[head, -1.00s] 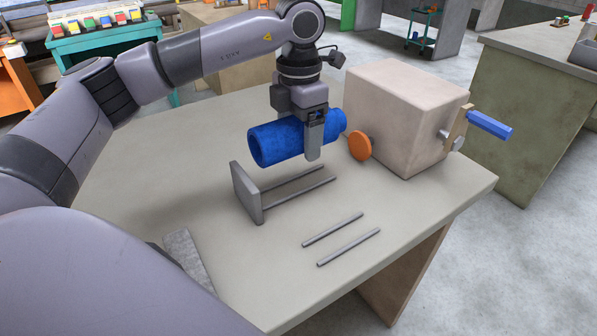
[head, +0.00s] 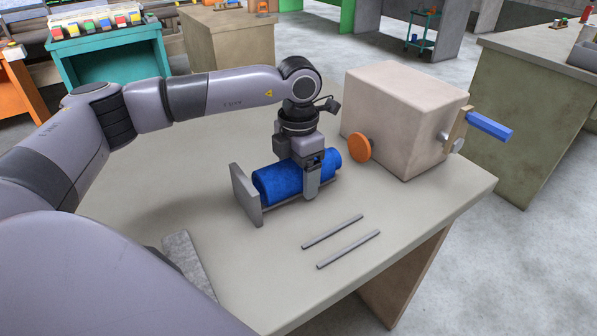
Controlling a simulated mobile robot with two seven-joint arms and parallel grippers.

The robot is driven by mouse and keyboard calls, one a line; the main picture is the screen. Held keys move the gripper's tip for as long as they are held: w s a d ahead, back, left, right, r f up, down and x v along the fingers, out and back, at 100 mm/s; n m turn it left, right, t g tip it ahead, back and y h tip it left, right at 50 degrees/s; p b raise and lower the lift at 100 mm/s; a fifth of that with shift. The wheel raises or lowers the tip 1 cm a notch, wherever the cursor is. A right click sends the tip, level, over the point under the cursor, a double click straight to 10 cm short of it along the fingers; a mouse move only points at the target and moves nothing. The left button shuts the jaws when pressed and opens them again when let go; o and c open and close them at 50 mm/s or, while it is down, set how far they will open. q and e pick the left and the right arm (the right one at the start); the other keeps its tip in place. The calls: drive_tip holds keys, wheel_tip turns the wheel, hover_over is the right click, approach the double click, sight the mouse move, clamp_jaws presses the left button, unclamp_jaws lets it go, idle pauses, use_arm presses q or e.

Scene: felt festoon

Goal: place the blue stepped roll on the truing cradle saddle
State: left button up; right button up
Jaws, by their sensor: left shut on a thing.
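The blue stepped roll (head: 277,184) is a fuzzy blue cylinder with a narrower end at the right. It lies level, low over the truing cradle saddle, whose upright grey end plate (head: 246,194) stands close to the roll's left end. The roll hides most of the saddle's two rails; I cannot tell whether it rests on them. My left gripper (head: 312,192) is shut on the roll near its right part, reaching down from above. My right gripper is not in view.
A beige box (head: 405,115) with an orange disc (head: 359,149) and a blue-handled crank (head: 489,126) stands right of the roll. Two loose grey rods (head: 340,240) lie in front. A grey flat bar (head: 188,262) lies at the front left. The table's right edge is near the box.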

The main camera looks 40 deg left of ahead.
use_arm(q)
drive_tip(key=o, duration=1.2)
drive_tip(key=shift+f, duration=0.1)
drive_tip(key=shift+o, duration=0.2)
wheel_tip(320, 180, up, 12)
drive_tip(key=shift+r, duration=0.2)
